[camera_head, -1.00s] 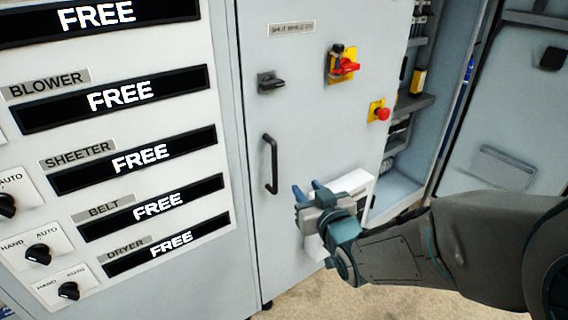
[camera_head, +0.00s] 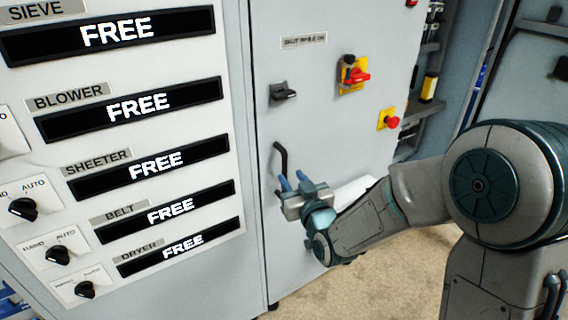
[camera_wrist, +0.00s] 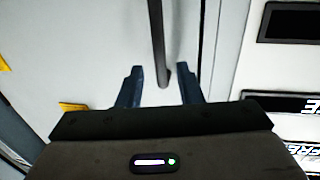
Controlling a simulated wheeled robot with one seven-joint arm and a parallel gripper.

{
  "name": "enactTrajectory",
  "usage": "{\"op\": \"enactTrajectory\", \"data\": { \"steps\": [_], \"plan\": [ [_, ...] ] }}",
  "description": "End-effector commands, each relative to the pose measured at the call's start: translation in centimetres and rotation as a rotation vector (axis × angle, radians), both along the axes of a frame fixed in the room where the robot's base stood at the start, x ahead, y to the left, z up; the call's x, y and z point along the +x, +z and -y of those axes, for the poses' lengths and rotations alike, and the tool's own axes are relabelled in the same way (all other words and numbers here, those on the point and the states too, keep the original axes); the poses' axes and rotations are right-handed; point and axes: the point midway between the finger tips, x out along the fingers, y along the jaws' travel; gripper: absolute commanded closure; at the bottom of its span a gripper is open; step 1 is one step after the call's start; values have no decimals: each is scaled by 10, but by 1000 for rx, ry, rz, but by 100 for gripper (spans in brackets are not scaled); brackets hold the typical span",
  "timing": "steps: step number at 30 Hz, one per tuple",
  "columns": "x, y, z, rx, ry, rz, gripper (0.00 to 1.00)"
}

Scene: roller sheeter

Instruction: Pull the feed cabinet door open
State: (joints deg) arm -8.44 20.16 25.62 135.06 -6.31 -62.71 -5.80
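The feed cabinet door (camera_head: 330,130) is a light grey panel in the middle of the head view. Its left edge lies along the labelled control panel, with a narrow seam and no visible opening there. A black vertical bar handle (camera_head: 280,158) is on its left part; my gripper hides the handle's lower end. My gripper (camera_head: 291,182) is at that lower end. In the wrist view, the two dark blue fingers (camera_wrist: 160,84) are apart, and the handle's end (camera_wrist: 158,50) shows between them. I cannot tell whether they touch it.
The control panel (camera_head: 120,185) with black displays and knobs is on the left. The door carries a black latch (camera_head: 284,91), a red-yellow switch (camera_head: 354,75) and a red button (camera_head: 388,120). An open cabinet bay (camera_head: 428,110) is at right. Beige floor (camera_head: 385,280) below looks clear.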

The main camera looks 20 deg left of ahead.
Motion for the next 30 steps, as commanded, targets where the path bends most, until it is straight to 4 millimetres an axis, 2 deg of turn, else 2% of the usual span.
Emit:
{"op": "enactTrajectory", "data": {
  "steps": [3, 9, 15, 22, 23, 26, 30],
  "plan": [
    [18, 1, -15, 2, 1, 0, 67],
    [39, 0, -31, 1, 1, -1, 67],
    [47, 0, -37, -1, 0, -1, 67],
    [47, 0, -38, -1, 0, -1, 67],
    [47, 0, -38, -1, 0, -1, 70],
    [47, 0, -38, -1, 0, -1, 98],
    [47, 0, -38, -1, 0, -1, 100]
  ]
}}
